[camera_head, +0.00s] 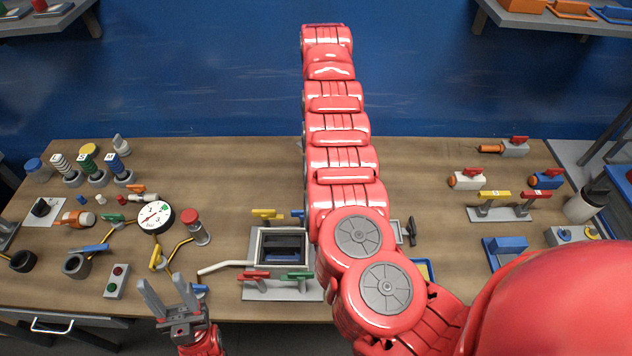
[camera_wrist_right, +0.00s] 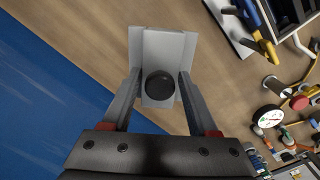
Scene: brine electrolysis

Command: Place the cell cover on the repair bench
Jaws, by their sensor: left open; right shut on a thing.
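In the right wrist view, my right gripper (camera_wrist_right: 158,88) is shut on the cell cover, a light grey plate (camera_wrist_right: 160,45) with a round black knob (camera_wrist_right: 159,85). The cover is held over brown wood surface. In the head view, the cover and right gripper are hidden behind my red right arm. My left gripper (camera_head: 168,292) is open and empty near the front edge of the wooden bench (camera_head: 240,170). A grey open-topped cell box (camera_head: 256,247) with dark plates inside stands at the bench's middle. I cannot tell which surface is the repair bench.
Left on the bench are a round gauge (camera_head: 156,217), several valves and bottles. A white pipe (camera_head: 224,266) meets the cell box. Colored-handle valves (camera_head: 497,212) and a blue tray (camera_head: 500,252) stand at right. The bench's back middle looks clear.

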